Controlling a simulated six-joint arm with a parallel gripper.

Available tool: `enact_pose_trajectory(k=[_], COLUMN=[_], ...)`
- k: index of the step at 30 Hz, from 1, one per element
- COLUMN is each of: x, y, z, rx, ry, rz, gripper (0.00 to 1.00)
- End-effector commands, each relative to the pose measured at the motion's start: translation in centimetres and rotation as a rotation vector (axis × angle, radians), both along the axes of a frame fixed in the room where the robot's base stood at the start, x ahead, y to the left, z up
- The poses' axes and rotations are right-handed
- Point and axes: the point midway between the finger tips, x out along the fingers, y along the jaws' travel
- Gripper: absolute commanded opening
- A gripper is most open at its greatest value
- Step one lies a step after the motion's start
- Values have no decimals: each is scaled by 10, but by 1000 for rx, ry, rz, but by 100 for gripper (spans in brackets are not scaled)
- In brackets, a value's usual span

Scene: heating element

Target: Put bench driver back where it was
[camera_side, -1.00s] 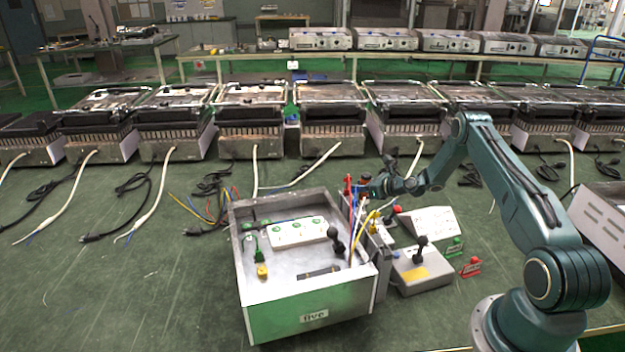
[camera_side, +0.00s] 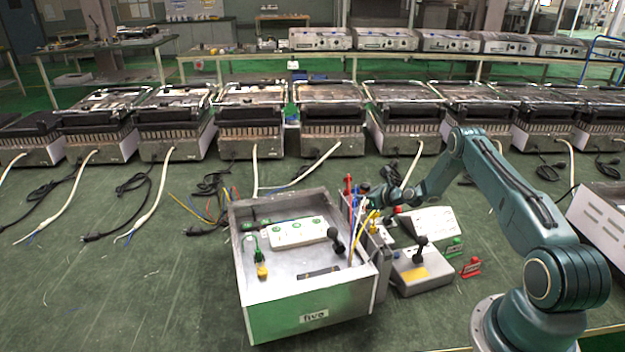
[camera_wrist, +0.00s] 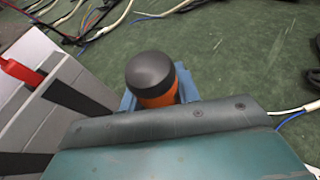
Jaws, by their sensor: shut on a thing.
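My gripper (camera_wrist: 160,100) is shut on the bench driver (camera_wrist: 153,75), which shows in the wrist view as a dark rounded cap over an orange handle. The lower part of the driver is hidden by my gripper. In the side view my gripper (camera_side: 378,198) is just behind the upright tools at the right side of the metal housing, and the driver is too small and covered to make out. In the wrist view a grey rack (camera_wrist: 62,95) with black slots and a red handle (camera_wrist: 20,72) is to the left of the driver.
The open metal housing (camera_side: 312,308) holds a white terminal block (camera_side: 297,233). A control box with a black knob (camera_side: 421,243) and red and green clips (camera_side: 471,268) lie to its right. Loose cables cross the green bench. Heating units line the back.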

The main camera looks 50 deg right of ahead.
Motion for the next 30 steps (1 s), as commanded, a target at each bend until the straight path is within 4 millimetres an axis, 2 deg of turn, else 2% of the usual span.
enact_pose_trajectory(k=[3, 4, 6, 7, 17, 23, 30], x=[1, 0, 0, 0, 0, 0, -18], y=[0, 0, 0, 0, 0, 0, 0], z=[-1, -2, -2, -2, -1, 6, 13], rx=[-1, 0, 0, 0, 0, 0, 2], ry=[-3, 0, 0, 0, 0, 0, 2], rz=[-1, 0, 0, 0, 0, 0, -1], gripper=[0, 38, 51, 54, 54, 54, 54])
